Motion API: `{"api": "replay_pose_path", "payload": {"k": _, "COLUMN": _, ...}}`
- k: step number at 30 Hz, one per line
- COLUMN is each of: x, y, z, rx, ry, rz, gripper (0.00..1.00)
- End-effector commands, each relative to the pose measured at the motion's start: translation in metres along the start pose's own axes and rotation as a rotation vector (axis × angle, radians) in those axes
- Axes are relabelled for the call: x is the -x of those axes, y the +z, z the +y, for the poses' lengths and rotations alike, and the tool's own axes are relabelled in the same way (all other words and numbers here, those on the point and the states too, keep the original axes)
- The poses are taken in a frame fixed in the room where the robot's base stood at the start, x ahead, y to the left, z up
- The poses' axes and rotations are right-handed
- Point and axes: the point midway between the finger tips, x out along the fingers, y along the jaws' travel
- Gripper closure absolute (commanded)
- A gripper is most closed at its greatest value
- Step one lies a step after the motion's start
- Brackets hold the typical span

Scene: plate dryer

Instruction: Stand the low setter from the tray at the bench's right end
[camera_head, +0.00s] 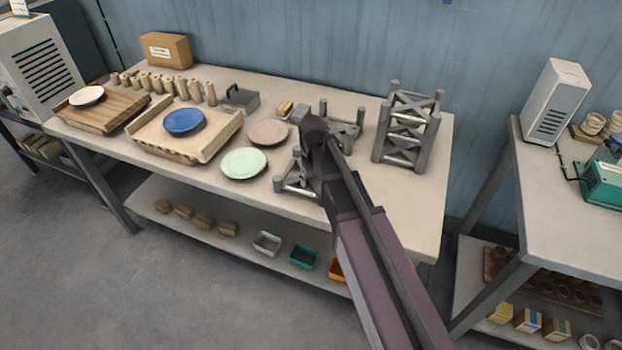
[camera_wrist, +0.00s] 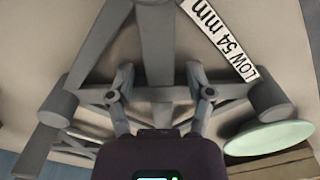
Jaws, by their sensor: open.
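Grey low setter framing (camera_head: 298,187) lies on the bench beside the green plate, partly hidden by my arm. More grey framing (camera_head: 345,128) shows behind my arm; I cannot tell whether it is the same piece. In the wrist view, grey bars and round posts of a setter (camera_wrist: 157,40) fill the middle, with a white strip reading "LOW 54 mm" beside them. My gripper (camera_head: 312,128) is over this framing. Its two fingers (camera_wrist: 158,80) are open, on either side of a grey bar; contact cannot be told. No tray is clear at the bench's right end.
A taller grey braced frame (camera_head: 408,128) stands near the bench's right end, with bare bench (camera_head: 410,195) in front. A green plate (camera_head: 243,163), a pink plate (camera_head: 268,133) and a blue plate (camera_head: 184,121) on a wooden board lie to the left. A cardboard box (camera_head: 166,50) stands behind.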

Motion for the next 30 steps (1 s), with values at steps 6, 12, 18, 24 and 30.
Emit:
{"api": "replay_pose_path", "payload": {"k": 6, "x": 0.008, "y": 0.0, "z": 0.0, "rx": 0.0, "ry": 0.0, "rz": 0.0, "gripper": 0.33}}
{"api": "replay_pose_path", "payload": {"k": 12, "x": 0.022, "y": 0.0, "z": 0.0, "rx": 0.0, "ry": 0.0, "rz": 0.0, "gripper": 0.33}}
{"api": "replay_pose_path", "payload": {"k": 18, "x": 0.04, "y": 0.0, "z": 0.0, "rx": 0.0, "ry": 0.0, "rz": 0.0, "gripper": 0.33}}
{"api": "replay_pose_path", "payload": {"k": 24, "x": 0.057, "y": 0.0, "z": 0.0, "rx": 0.0, "ry": 0.0, "rz": 0.0, "gripper": 0.33}}
{"api": "replay_pose_path", "payload": {"k": 30, "x": 0.074, "y": 0.0, "z": 0.0, "rx": 0.001, "ry": 0.0, "rz": 0.0, "gripper": 0.33}}
